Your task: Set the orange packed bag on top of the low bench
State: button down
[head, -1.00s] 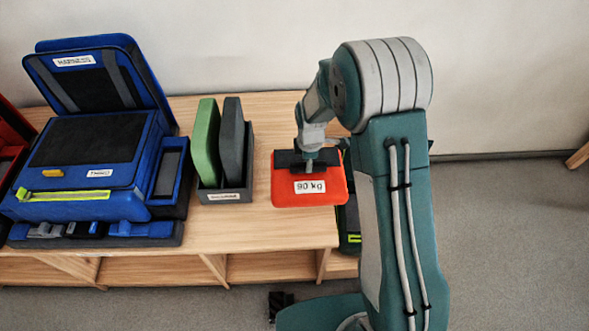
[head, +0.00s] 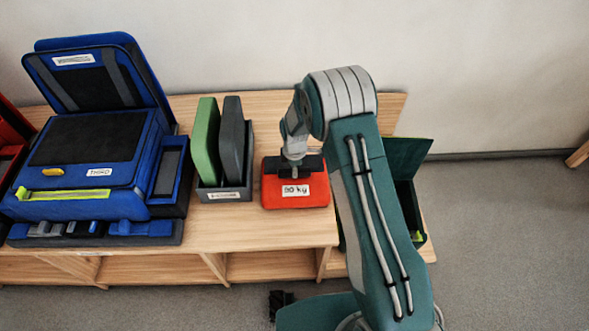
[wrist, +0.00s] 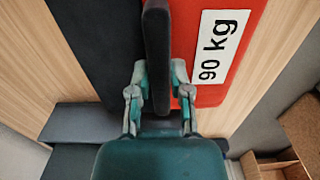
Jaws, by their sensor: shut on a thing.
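The orange packed bag (head: 274,192), labelled 90 kg, is at the right-middle of the low bench (head: 265,237). My gripper (head: 293,165) reaches down on it from above. In the wrist view, the fingers (wrist: 158,88) are shut on the bag's upright black handle, and the orange top (wrist: 198,92) shows to the right of it. The bag looks level and very close to the bench top. I cannot tell whether its underside touches the wood.
Left of the bag stands a dark holder (head: 225,194) with green and grey slabs. A large open blue case (head: 90,180) fills the left of the bench. An open dark green box (head: 408,185) is at the right, partly behind my arm. Some front bench top is bare.

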jog(key=c, duration=0.6)
grip_release()
jog(key=shift+o, duration=0.2)
notch_tip(320, 180, up, 12)
jog(key=shift+r, duration=0.15)
jog(key=s+d+r+m+t, duration=0.1)
jog(key=s+d+r+m, duration=0.2)
jog(key=r, duration=0.4)
jog(key=s+d+r+m+t, duration=0.1)
jog(key=s+d+r+m, duration=0.2)
jog(key=r, duration=0.4)
jog(key=s+d+r+m+t, duration=0.1)
jog(key=s+r+m, duration=0.1)
jog(key=s+r, duration=0.4)
jog(key=s+d+r+m+t, duration=0.1)
jog(key=s+r+m, duration=0.1)
jog(key=s, duration=0.4)
jog(key=s+d+r+m, duration=0.2)
jog(key=s+m, duration=0.2)
jog(key=s, duration=0.2)
jog(key=s+d+r+m+t, duration=0.1)
jog(key=s+d+r+m, duration=0.1)
jog(key=s+m, duration=0.2)
jog(key=shift+s+r+t, duration=0.3)
jog(key=shift+s+r, duration=0.05)
jog(key=shift+s, duration=0.7)
